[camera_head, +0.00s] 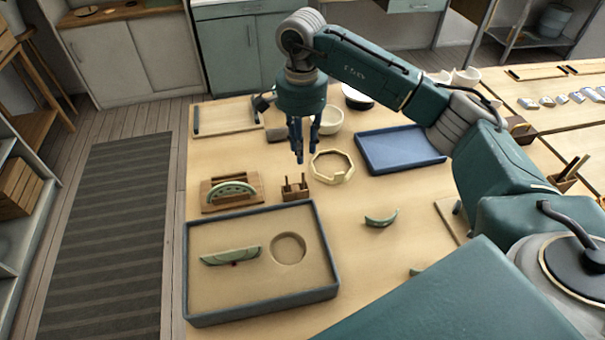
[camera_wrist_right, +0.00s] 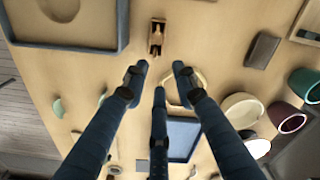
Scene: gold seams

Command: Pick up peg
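A small wooden holder (camera_head: 294,194) stands on the table just behind the tray, with thin upright pegs (camera_head: 303,181) in it. In the right wrist view the holder (camera_wrist_right: 157,48) lies beyond the fingertips, near the top, with a pale peg (camera_wrist_right: 157,30) in it. My right gripper (camera_head: 300,152) hangs pointing down above and behind the holder, apart from it. Its three fingers are spread and empty in the right wrist view (camera_wrist_right: 159,76). My left gripper is in neither view.
A sand-coloured tray with a dark rim (camera_head: 186,270) holds a green shard (camera_head: 231,256). A cream ring (camera_head: 331,166), a blue tray (camera_head: 400,166), a white bowl (camera_head: 331,120) and a wooden stand with a green piece (camera_head: 232,190) are nearby. Another green shard (camera_head: 381,221) lies on clear table.

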